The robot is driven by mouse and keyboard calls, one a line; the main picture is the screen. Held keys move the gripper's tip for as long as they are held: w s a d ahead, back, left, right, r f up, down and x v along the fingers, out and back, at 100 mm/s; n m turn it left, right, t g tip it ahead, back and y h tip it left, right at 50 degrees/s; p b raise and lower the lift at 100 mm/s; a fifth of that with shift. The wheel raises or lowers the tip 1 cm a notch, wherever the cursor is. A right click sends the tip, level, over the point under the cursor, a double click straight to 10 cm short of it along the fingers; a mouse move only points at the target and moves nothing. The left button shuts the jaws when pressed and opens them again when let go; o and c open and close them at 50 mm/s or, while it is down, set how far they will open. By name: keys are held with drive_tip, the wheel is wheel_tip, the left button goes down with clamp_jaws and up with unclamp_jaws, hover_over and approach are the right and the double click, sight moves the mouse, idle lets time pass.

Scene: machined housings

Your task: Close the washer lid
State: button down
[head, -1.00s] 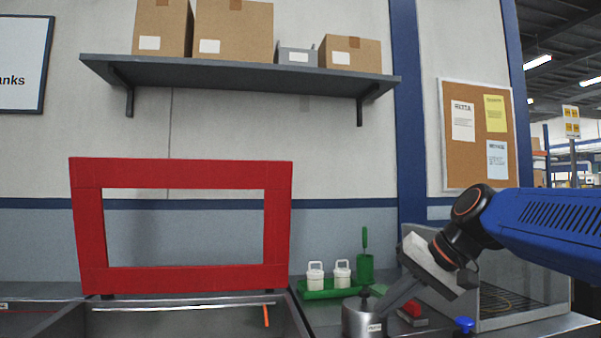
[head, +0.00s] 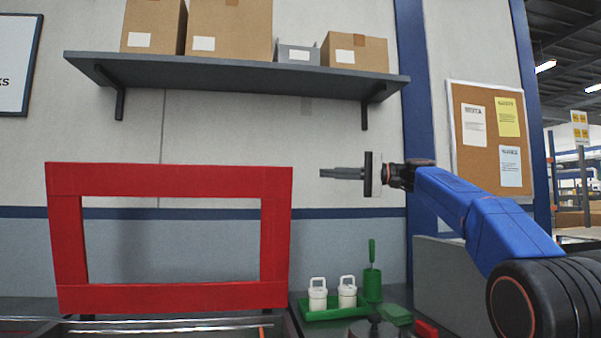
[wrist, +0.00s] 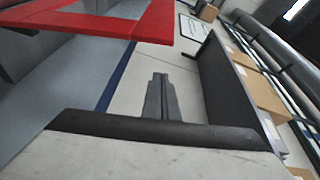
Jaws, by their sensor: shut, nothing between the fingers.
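The washer lid (head: 170,296) is a red rectangular frame with an open middle. It stands upright at the back of the washer basin (head: 170,328), which shows only at the bottom edge of the head view. My gripper (head: 324,173) is shut and empty. In the head view it is just right of the lid's upper right corner, pointing left at about the height of the top bar, and appears apart from it. In the wrist view my gripper (wrist: 160,80) shows its closed fingers, with the red lid (wrist: 110,24) beyond them at the upper left.
A grey shelf (head: 240,76) with cardboard boxes (head: 231,28) hangs above my gripper; it also shows at the right in the wrist view (wrist: 212,85). A green tray (head: 330,312) with white containers and a green brush (head: 372,280) stand on the counter below. A corkboard (head: 490,139) is at the right.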

drive_tip(key=s+a, duration=0.2)
drive_tip(key=a, duration=0.7)
drive_tip(key=shift+r+g+y, duration=0.3)
drive_tip(key=shift+r, duration=0.1)
idle(0.4)
idle(0.4)
